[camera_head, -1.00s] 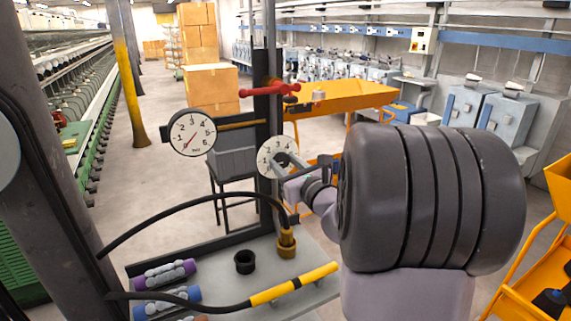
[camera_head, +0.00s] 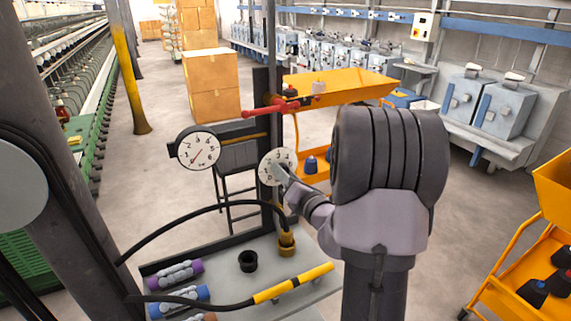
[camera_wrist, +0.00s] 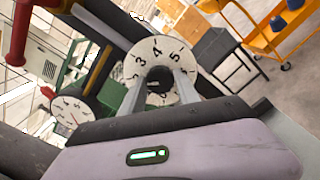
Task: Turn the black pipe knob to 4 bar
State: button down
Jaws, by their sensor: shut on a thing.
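The black knob (camera_wrist: 158,79) sits at the centre of a round white dial (camera_wrist: 157,52) with black numbers; 3, 4 and 5 show in the wrist view. The dial (camera_head: 274,160) also shows in the head view, partly covered by my gripper (camera_head: 283,174). My gripper (camera_wrist: 160,88) is shut on the knob, one finger on each side. Its pointer mark cannot be made out. A round white pressure gauge (camera_head: 203,146) hangs left of the dial. Its red needle points down left, at the low end of the scale. The gauge also shows in the wrist view (camera_wrist: 78,104).
A red valve lever (camera_head: 285,107) is above the dial on a dark post. A black hose (camera_head: 165,232) arches to a brass fitting (camera_head: 286,243) below. A grey bench (camera_head: 225,272) holds bobbins and a black ring (camera_head: 248,261). An orange cart (camera_head: 340,88) stands behind.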

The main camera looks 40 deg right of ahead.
jog(key=shift+m+p, duration=8.5)
jog(key=shift+p, duration=0.65)
jog(key=c, duration=0.9)
grip_release()
jog(key=shift+f, duration=0.1)
